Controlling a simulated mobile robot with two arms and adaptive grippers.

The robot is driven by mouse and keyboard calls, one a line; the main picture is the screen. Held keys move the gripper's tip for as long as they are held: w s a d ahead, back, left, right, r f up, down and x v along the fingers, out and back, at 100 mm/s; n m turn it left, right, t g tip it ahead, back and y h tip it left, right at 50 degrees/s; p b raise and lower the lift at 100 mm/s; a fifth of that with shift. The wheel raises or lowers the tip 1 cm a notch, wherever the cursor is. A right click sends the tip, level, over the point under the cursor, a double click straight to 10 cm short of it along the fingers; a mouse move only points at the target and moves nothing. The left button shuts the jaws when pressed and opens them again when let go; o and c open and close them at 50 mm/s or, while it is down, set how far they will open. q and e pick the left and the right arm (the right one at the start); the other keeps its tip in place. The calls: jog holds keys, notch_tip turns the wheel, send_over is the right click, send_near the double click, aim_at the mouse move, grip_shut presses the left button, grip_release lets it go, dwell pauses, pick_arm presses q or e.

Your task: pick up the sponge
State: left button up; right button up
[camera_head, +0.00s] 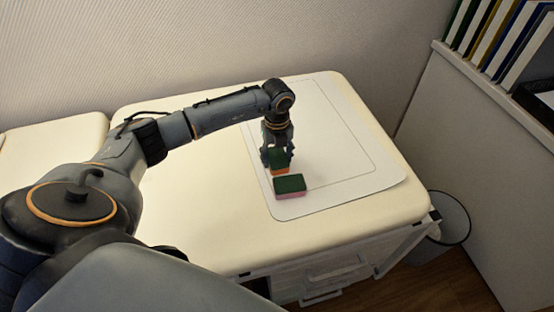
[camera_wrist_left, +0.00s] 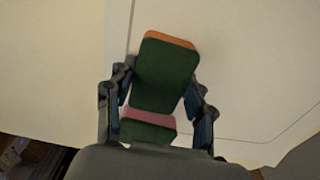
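One sponge (camera_head: 280,164), green on top and orange below, is at my left gripper (camera_head: 277,157) over the white mat. In the left wrist view this sponge (camera_wrist_left: 164,75) lies between the two fingers of the left gripper (camera_wrist_left: 160,95), which appear closed against its sides. It looks larger there than the other sponge and partly covers it, so it seems raised. A second sponge (camera_head: 290,185), green on top and pink below, lies on the mat just in front. It also shows in the left wrist view (camera_wrist_left: 147,131), low between the fingers. My right gripper is not in view.
The white mat (camera_head: 345,188) with a thin outline lies on a cream-topped cabinet (camera_head: 205,220). The surface around the sponges is clear. A waste bin (camera_head: 447,225) stands on the floor at right, near a shelf with several binders (camera_head: 490,35). A wall is behind.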

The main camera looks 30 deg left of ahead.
aim_at(277, 158)
pick_arm(q)
jog(key=shift+c, duration=0.5)
jog(key=shift+r, duration=0.1)
jog(key=shift+r+p, duration=0.45)
jog(key=shift+r, duration=0.05)
jog(key=r+p, duration=0.3)
jog(key=shift+s+d+r, duration=0.1)
jog(key=shift+s+r, duration=0.2)
jog(key=s+d+r+p, duration=0.6)
jog(key=s+r+p, duration=0.2)
jog(key=s+p, duration=0.4)
jog(key=shift+d+r+p, duration=0.15)
jog(key=shift+p, duration=0.2)
jog(key=shift+w, duration=0.1)
jog(key=shift+c, duration=0.2)
